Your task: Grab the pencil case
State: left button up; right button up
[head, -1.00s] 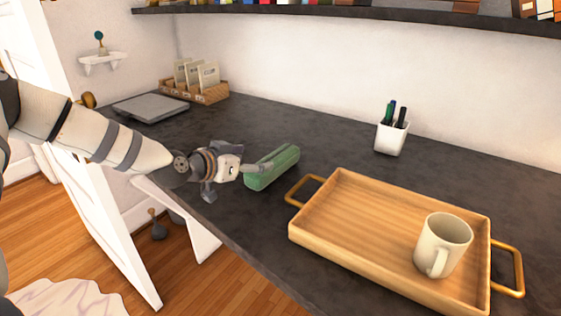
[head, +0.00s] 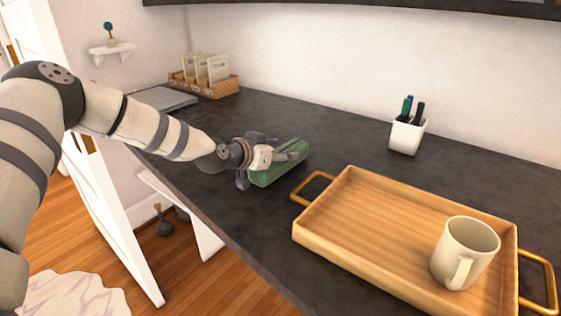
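The green pencil case (head: 280,173) lies on the dark desk, left of the wooden tray. My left gripper (head: 286,157) is at the case, reaching over its top from the left. Its knuckles stand spread and it looks open, with a grey finger across the top of the case. The gripper body covers the case's left end, and I cannot see whether the fingers touch it. My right gripper is not in view.
The wooden tray (head: 345,236) with brass handles holds a white mug (head: 466,252). A white pen cup (head: 407,136) stands near the wall. A box of cards (head: 207,82) and a grey closed laptop-like slab (head: 165,98) are at the back left. Desk behind the case is clear.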

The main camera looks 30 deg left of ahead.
pick_arm(q)
jog(key=shift+c, duration=1.1)
jog(key=shift+r, duration=0.1)
